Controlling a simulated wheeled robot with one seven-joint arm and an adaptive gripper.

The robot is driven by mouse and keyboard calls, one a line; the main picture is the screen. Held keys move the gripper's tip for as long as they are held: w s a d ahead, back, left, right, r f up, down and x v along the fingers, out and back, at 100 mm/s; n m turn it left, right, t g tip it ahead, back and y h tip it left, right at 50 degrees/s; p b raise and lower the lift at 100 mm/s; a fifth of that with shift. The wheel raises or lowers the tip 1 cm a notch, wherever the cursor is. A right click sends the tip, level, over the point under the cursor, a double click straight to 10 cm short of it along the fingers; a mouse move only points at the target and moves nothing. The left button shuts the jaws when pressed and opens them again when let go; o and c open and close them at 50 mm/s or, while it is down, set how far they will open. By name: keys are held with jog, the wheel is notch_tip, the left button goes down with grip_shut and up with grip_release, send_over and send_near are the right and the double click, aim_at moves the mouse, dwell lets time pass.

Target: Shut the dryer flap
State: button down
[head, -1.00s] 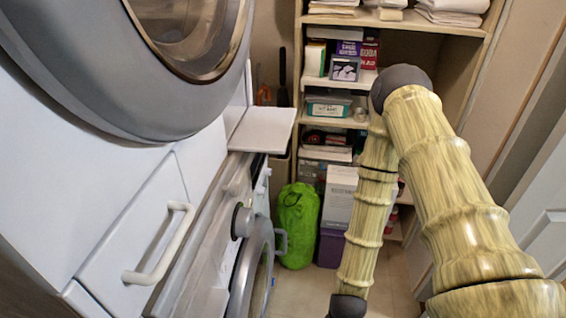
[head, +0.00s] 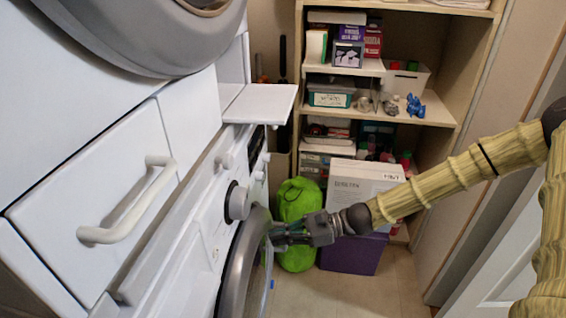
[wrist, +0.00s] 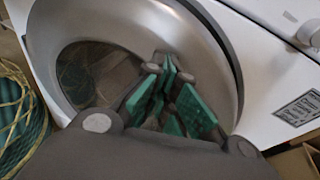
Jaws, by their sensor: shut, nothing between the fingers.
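The round front door of the lower machine (head: 236,272), a grey ring around dark glass, shows in the head view at lower middle. I take it as the dryer flap; how far it stands open I cannot tell. In the wrist view its grey rim (wrist: 226,55) fills the top and middle. My gripper (head: 274,238) is shut and empty at the right side of this door in the head view. In the wrist view my gripper (wrist: 168,72) has its green-padded fingers in front of the glass and inner rim; contact is unclear. The fingers hide part of the rim.
A white panel (head: 260,103) juts out above the lower machine. A green bag (head: 299,200), a white box (head: 362,190) and a purple bin (head: 352,252) stand behind my gripper. Loaded shelves (head: 420,108) are at the back. Floor (head: 335,292) in front is clear.

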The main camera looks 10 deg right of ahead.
jog(key=w+d+r+m+t+y+b, duration=0.2)
jog(key=w+d+r+t+y, duration=0.1)
jog(key=w+d+r, duration=0.4)
jog(key=w+d+r+m+t+y+b, duration=0.1)
jog(key=w+d+r+m+t+y, duration=0.15)
jog(key=d+r, duration=0.45)
jog(key=w+a+r+t, duration=0.1)
jog(key=w+a+r, duration=0.2)
jog(key=a+r, duration=0.6)
jog(key=shift+a+r+n+b, duration=0.15)
jog(key=shift+a+n+b, duration=0.25)
jog(key=shift+a, duration=0.2)
jog(key=shift+r, duration=0.15)
jog(key=shift+d+r+g+h+p, duration=0.2)
jog(key=shift+h+p, duration=0.25)
jog(key=shift+p, duration=0.3)
